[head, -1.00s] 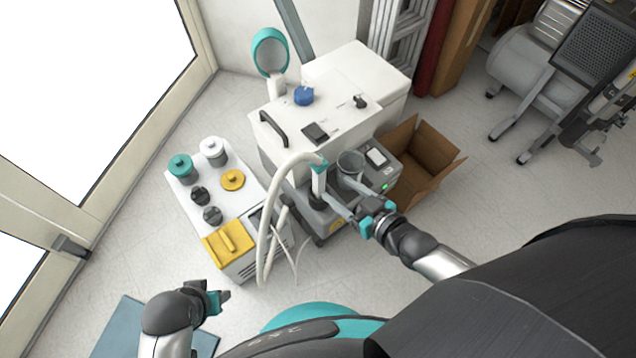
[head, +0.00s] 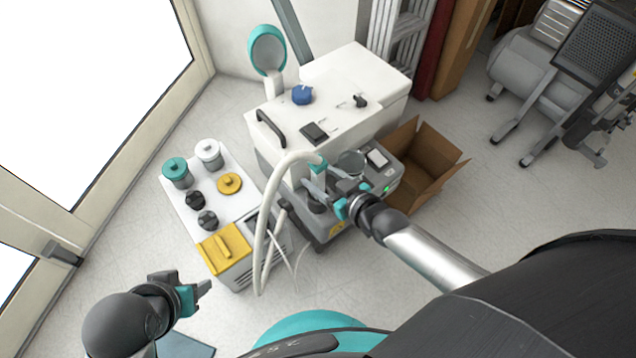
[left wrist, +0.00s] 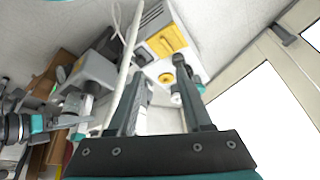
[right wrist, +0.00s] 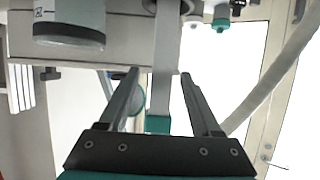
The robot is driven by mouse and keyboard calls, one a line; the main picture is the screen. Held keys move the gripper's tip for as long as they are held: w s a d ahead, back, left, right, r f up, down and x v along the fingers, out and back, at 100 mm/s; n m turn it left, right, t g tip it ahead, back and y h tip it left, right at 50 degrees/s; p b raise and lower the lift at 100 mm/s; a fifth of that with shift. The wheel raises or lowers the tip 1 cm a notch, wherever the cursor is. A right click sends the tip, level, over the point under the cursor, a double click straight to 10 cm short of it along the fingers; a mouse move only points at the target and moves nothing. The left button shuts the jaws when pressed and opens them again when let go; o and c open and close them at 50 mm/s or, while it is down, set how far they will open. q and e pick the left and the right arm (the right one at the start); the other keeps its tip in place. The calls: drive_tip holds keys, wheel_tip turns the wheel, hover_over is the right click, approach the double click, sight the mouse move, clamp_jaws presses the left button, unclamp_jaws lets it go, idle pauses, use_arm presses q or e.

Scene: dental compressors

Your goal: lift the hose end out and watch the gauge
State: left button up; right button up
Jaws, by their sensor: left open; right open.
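A white hose (head: 262,225) arches over to its end (head: 318,180), an upright pale tube with a teal collar, standing at the grey unit (head: 385,178) beside a grey cup (head: 350,164). My right gripper (head: 328,188) is open at the hose end. In the right wrist view the hose end (right wrist: 163,75) lies between the spread fingers (right wrist: 160,82); contact cannot be told. I cannot identify a gauge for sure.
A white cabinet (head: 345,95) with a blue knob (head: 302,95) and a teal-rimmed disc (head: 267,52) stands behind. The white cart (head: 205,165) carries several jars and knobs. An open cardboard box (head: 428,165) is right of the grey unit.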

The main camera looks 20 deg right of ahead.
drive_tip(key=shift+b+x, duration=0.8)
drive_tip(key=shift+x, duration=0.4)
drive_tip(key=shift+w+a+f, duration=0.15)
drive_tip(key=shift+w+f, duration=0.05)
drive_tip(key=shift+w, duration=0.05)
use_arm(q)
drive_tip(key=shift+w+d+r+m+t+h+b, duration=0.15)
drive_tip(key=shift+w+d+r+t+h+b, duration=0.2)
drive_tip(key=shift+w+d+t, duration=0.5)
drive_tip(key=shift+w+d+r+m+t+h+b, duration=0.15)
drive_tip(key=shift+w+d+t+h, duration=0.3)
drive_tip(key=shift+w+d+t, duration=0.4)
use_arm(e)
drive_tip(key=shift+w+a+f, duration=0.15)
drive_tip(key=shift+w, duration=0.35)
use_arm(q)
drive_tip(key=shift+s, duration=0.1)
use_arm(e)
clamp_jaws()
